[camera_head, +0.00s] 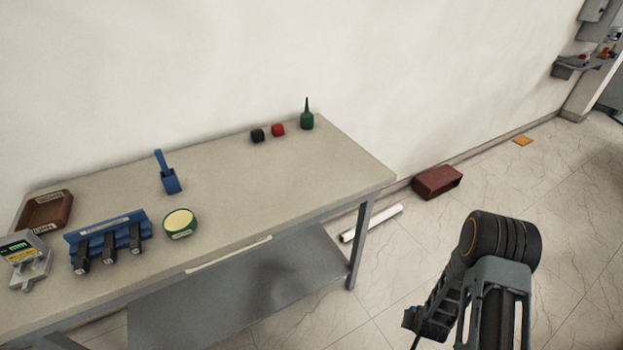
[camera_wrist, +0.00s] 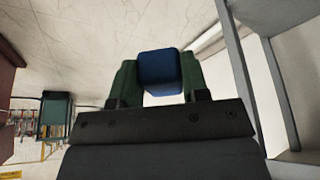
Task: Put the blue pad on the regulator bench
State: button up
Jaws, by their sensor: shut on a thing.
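My gripper (camera_wrist: 160,80) is shut on the blue pad (camera_wrist: 159,72), a small dark blue block held between two green fingers in the wrist view. The bench (camera_head: 235,207) has a beige top and grey legs and stands against the wall. A pale label strip is on its front edge, too small to read, so I cannot confirm its name.
The bench holds a brown tray (camera_head: 46,210), a blue rack (camera_head: 108,238), a blue holder (camera_head: 170,182), a green-rimmed round tin (camera_head: 180,222), black and red blocks (camera_head: 278,130) and a green bottle (camera_head: 307,118). Its middle and right are clear. A red-brown box (camera_head: 437,181) and white roll (camera_head: 371,223) lie on the floor.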

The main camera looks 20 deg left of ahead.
aim_at(282, 169)
jog(key=u, duration=1.85)
